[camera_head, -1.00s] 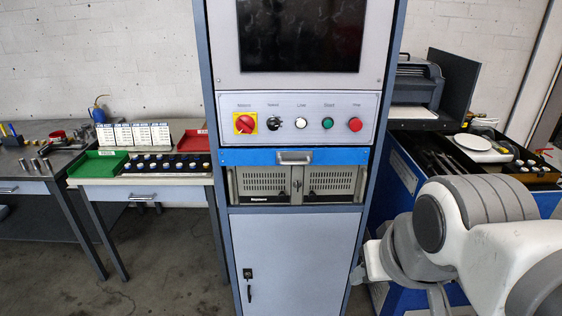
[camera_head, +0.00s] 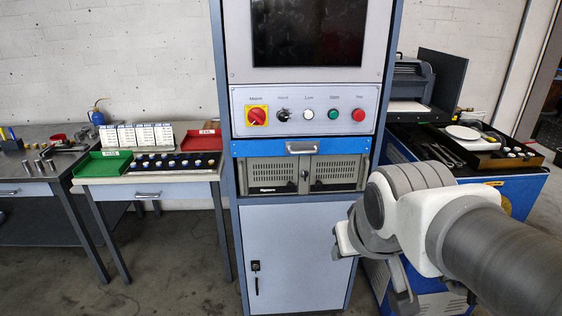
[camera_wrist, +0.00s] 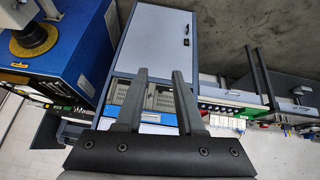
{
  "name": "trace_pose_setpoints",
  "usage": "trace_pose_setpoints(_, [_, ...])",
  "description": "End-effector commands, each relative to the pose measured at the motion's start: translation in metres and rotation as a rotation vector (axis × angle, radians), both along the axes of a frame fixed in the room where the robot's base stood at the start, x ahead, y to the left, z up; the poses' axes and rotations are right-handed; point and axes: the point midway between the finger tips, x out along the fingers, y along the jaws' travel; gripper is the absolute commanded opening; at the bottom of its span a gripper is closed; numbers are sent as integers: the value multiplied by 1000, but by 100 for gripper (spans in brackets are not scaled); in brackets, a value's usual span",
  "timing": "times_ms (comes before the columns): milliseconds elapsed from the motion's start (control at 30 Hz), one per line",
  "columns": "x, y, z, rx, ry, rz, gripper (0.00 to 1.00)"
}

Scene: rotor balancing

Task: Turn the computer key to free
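The computer (camera_head: 275,175) is a beige unit with two grilled doors, set in the blue-grey cabinet below a blue drawer front. Its key (camera_head: 304,175) shows as a small dark spot at a lock between the doors; its turn is too small to tell. In the wrist view the computer (camera_wrist: 162,98) shows beyond and between the fingers. My gripper (camera_wrist: 160,71) is open and empty, its two grey fingers apart. In the head view my arm's end is low, right of and below the computer, in front of the cabinet's right edge, touching nothing that I can see.
The control panel (camera_head: 350,97) with a red main switch (camera_head: 257,116) and several buttons is above. The lower cabinet door (camera_head: 300,235) has its own lock (camera_head: 255,266). A side table (camera_head: 160,190) with trays stands left; a blue bench (camera_head: 520,190) stands right, behind my arm.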

Motion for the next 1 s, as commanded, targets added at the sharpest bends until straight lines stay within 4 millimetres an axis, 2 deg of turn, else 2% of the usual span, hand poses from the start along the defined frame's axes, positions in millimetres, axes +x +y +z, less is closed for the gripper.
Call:
trace_pose_setpoints(33, [19,1,-17,-12,-22,10,38])
trace_pose_setpoints(400, [172,20,-87,-36,-318,122,38])
trace_pose_setpoints(600, [246,24,-126,0,-524,143,38])
trace_pose_setpoints(800, [303,16,-163,50,-746,108,38])
trace_pose_setpoints(1000, [334,-3,-185,81,-923,39,38])
